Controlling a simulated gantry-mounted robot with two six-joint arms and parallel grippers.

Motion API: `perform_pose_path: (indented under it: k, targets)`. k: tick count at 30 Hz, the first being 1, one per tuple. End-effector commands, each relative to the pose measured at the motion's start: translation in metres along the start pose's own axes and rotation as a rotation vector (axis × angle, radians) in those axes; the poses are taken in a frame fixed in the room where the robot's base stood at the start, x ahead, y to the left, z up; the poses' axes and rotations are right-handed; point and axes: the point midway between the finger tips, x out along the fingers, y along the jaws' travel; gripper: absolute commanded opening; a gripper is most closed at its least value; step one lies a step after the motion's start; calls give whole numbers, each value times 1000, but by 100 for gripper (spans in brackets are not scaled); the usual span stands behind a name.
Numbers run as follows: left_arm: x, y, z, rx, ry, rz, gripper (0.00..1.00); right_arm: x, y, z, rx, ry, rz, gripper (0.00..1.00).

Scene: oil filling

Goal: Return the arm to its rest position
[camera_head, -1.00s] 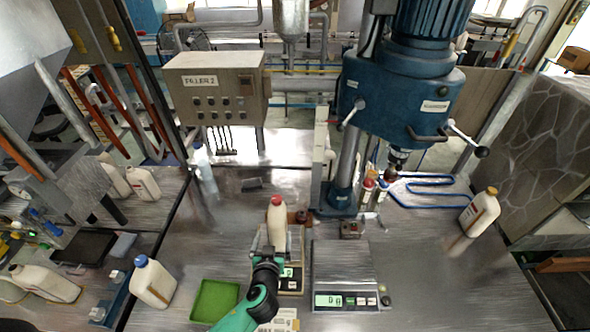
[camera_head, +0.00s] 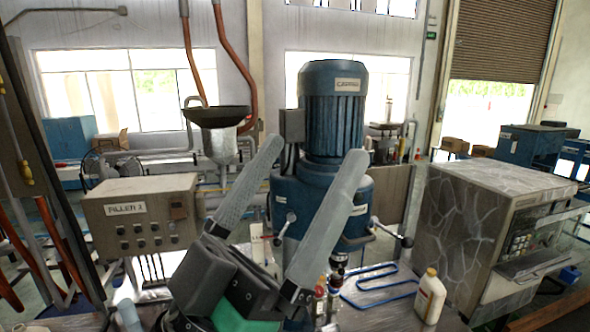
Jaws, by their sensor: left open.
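My left gripper (camera_head: 312,148) is raised close to the camera, in the lower middle of the view. Its two long grey fingers point upward and stand well apart. It is open, with nothing between the fingers. A bit of green arm shows below its dark body at the bottom edge. The gripper covers part of the blue capping machine (camera_head: 333,115) behind it. My right gripper is not in view.
The grey FILLER 2 control box (camera_head: 142,217) stands at left. A white bottle (camera_head: 431,297) and a blue looped rail (camera_head: 375,280) are on the table at right. A stone-patterned cabinet (camera_head: 480,220) stands further right. Most of the tabletop is out of view.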

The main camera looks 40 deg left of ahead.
Motion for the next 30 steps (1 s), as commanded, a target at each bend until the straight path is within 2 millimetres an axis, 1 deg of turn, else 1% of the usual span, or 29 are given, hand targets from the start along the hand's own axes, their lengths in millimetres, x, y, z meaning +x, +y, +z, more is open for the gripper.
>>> perform_pose_path:
  k: [1, 2, 8, 11, 14, 19, 21, 22, 24, 30]
  targets:
    - [0, 3, -8, 3, 19, 11, 100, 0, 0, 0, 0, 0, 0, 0]
    - [0, 4, -10, 5, 24, 14, 100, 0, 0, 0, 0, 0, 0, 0]
    - [0, 4, -9, 6, 22, 14, 100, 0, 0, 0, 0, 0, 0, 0]
    - [6, 4, -14, 5, 21, 13, 100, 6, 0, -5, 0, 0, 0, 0]
    - [24, 4, -32, 5, 20, 13, 100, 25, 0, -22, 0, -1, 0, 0]
    - [69, 4, -74, 5, 20, 12, 100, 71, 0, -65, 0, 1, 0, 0]
    - [83, 4, -87, 5, 20, 12, 100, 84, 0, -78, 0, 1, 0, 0]
    - [86, 4, -90, 5, 20, 12, 100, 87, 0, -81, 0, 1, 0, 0]
    - [88, 4, -92, 5, 20, 12, 100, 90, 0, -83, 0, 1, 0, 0]
    - [83, 4, -87, 5, 18, 12, 100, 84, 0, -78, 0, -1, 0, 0]
